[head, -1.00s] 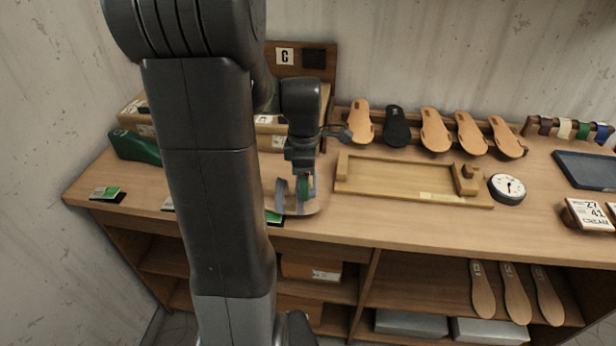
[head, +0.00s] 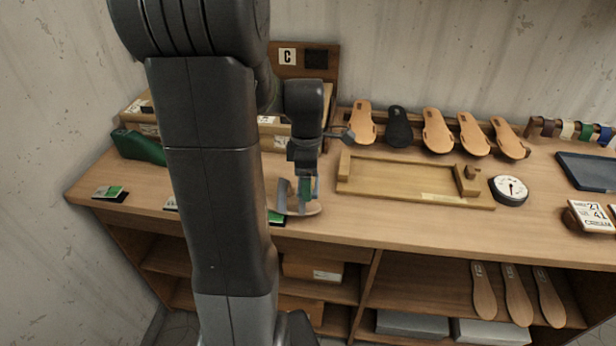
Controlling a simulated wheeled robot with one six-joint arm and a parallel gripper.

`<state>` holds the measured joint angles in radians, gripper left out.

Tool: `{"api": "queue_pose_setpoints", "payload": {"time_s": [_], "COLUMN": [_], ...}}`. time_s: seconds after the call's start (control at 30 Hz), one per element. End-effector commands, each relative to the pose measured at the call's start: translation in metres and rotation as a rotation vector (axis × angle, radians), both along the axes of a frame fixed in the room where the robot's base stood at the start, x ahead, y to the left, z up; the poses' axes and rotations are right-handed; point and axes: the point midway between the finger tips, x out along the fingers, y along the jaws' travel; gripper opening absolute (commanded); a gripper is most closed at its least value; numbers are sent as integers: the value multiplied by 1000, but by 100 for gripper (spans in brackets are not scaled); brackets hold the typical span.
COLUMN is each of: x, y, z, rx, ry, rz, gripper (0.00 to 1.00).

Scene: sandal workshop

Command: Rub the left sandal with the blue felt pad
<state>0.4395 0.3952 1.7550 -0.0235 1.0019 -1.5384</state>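My gripper (head: 305,186) points down over the front edge of the bench, just right of my arm's large dark link. It appears shut on a small block with a blue part, the blue felt pad (head: 316,188); a green patch shows beside it. A tan sandal (head: 312,208) with a grey-blue strap (head: 282,194) lies right under the gripper, its left end partly hidden by my arm. The pad is down at the sandal; whether they touch is too small to tell. No second sandal of this kind shows.
A shallow wooden tray (head: 400,194) lies to the right, with a round dial (head: 509,190) beyond it. Several tan soles and a black one (head: 397,127) lean at the back. A dark blue tray (head: 588,171) lies far right.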

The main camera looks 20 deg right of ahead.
Motion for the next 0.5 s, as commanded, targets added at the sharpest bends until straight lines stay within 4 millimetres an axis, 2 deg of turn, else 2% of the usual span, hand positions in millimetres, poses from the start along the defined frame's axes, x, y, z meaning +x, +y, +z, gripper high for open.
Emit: {"api": "queue_pose_setpoints", "payload": {"time_s": [0.27,0.5], "x": [10,6], "y": [13,8], "z": [3,0], "rx": [0,0], "ry": [0,0], "rz": [2,-1], "gripper": [54,54]}}
